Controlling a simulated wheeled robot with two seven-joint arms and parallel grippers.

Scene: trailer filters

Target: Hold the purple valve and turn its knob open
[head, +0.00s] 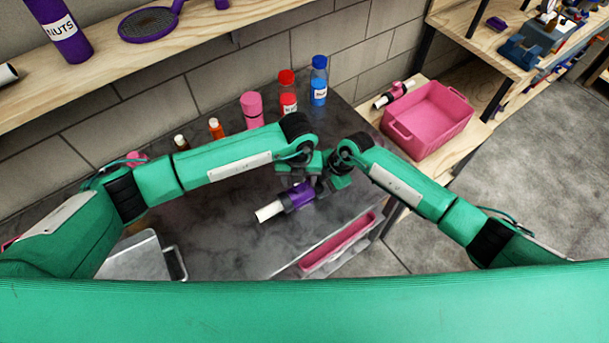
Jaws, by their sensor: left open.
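The purple valve (297,196) lies on the dark marbled worktop near the middle of the head view. Its white pipe end (268,212) points to the lower left. My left gripper (286,184) is open, just above and behind the valve's purple body. My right gripper (325,188) is at the valve's right end, close to my left one. Dark gripper parts overlap there, so I cannot tell whether its jaws are open or whether it touches the valve. The valve's knob cannot be made out.
Bottles, including a red one (288,92) and a blue one (319,80), stand along the wall. A pink tray (340,244) is at the front right and a metal tray (143,256) at the front left. A pink crate (432,117) and a pink valve (394,95) are at right.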

